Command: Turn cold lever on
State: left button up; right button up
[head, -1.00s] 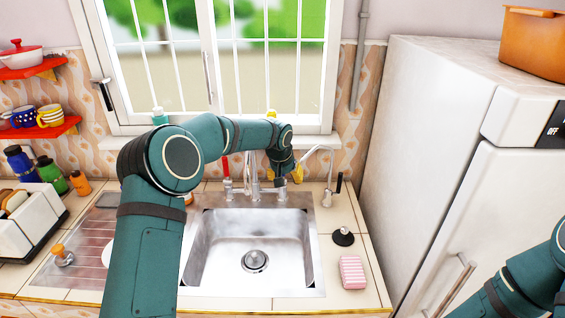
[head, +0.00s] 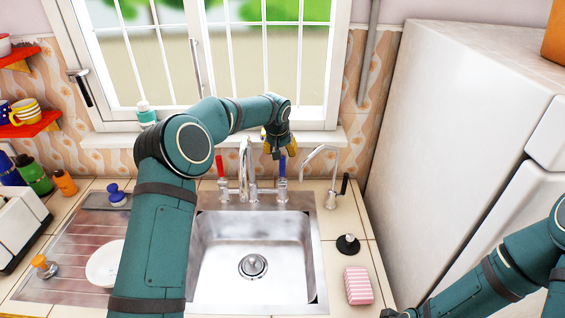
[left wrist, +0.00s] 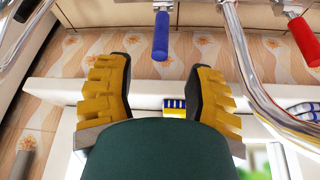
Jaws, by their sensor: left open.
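The cold lever (head: 282,166) is the blue handle on the right side of the sink tap. It stands upright, and it also shows in the left wrist view (left wrist: 161,36). The red lever (head: 223,166) stands on the tap's left side and shows at the right of the left wrist view (left wrist: 303,40). My left gripper (head: 276,152) is open and empty, just above and behind the blue lever. In the left wrist view its yellow-padded fingers (left wrist: 160,66) are spread, with the blue lever lined up between them and apart from both.
The curved spout (head: 246,160) rises between the levers. A small side tap (head: 322,155) with a black handle stands to the right. The window sill (head: 215,143) is behind. The sink basin (head: 253,235) is empty apart from its drain plug. A fridge (head: 450,130) stands at the right.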

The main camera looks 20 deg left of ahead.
aim_at(282, 163)
pick_arm(q)
jog(key=x, duration=0.9)
jog(key=shift+w+a+f+p, duration=0.1)
jog(key=shift+w+f+p, duration=0.1)
jog(key=shift+p, duration=0.15)
